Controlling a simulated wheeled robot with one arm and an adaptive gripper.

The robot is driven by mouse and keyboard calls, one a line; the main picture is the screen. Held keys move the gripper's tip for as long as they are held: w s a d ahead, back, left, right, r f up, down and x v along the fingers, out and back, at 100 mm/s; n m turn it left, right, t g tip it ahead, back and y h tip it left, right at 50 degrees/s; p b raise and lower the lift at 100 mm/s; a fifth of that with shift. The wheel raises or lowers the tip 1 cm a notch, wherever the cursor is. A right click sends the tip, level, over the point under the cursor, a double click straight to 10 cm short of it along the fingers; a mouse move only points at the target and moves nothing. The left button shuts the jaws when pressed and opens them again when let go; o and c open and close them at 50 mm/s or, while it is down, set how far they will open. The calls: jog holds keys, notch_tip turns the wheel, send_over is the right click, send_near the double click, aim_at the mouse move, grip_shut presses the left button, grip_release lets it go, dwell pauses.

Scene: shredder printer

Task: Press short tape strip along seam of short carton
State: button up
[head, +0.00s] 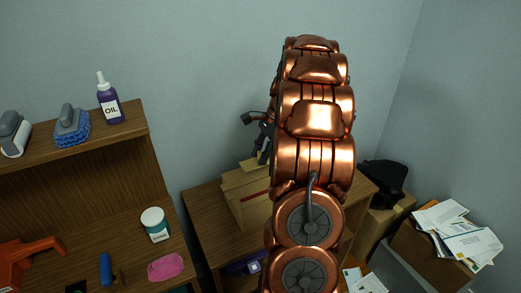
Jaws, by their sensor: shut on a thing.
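The short carton (245,210), tan with a dark red line on its side, stands on the brown wooden table, partly hidden behind my copper arm. My gripper (263,150), dark and seen from behind, is just above the carton's top and partly covered by my arm. It is shut on a small pale tan piece (249,165), which looks like the short tape strip. The piece is at the carton's top; whether it touches the seam cannot be told. The seam itself is not clearly visible.
The wooden table (203,206) has bare room left of the carton. A box of papers (430,257) and a black bag (383,181) are at right.

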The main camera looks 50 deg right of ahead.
aim_at(261, 172)
jog(key=shift+f+b, duration=0.7)
jog(key=shift+f, duration=2.5)
jog(key=shift+f, duration=0.7)
jog(key=o, duration=1.1)
jog(key=shift+c, duration=0.2)
jog(key=v, duration=1.2)
jog(key=shift+r, duration=0.1)
jog(key=shift+a, duration=0.15)
